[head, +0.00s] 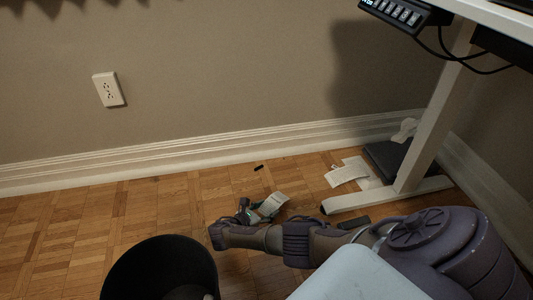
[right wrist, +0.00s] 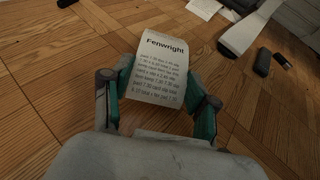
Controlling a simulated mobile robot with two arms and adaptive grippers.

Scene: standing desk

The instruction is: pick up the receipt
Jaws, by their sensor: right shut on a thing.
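The receipt (right wrist: 158,62) is a white, slightly curled slip with the printed heading "Fenwright" and several lines of text. In the right wrist view it sits between the two green-padded fingers of my right gripper (right wrist: 165,88). My right gripper is shut on it. In the head view the receipt (head: 271,204) sticks out to the right of my right gripper (head: 250,211), low over the parquet floor. I cannot tell whether its far end touches the floor. My left gripper is not in view.
A black bin (head: 117,281) stands at the lower left. White papers (head: 348,171) lie by the desk leg (head: 432,115). A small black item (head: 258,168) lies near the baseboard, and a dark block (right wrist: 262,62) lies near the desk foot. The floor at left is clear.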

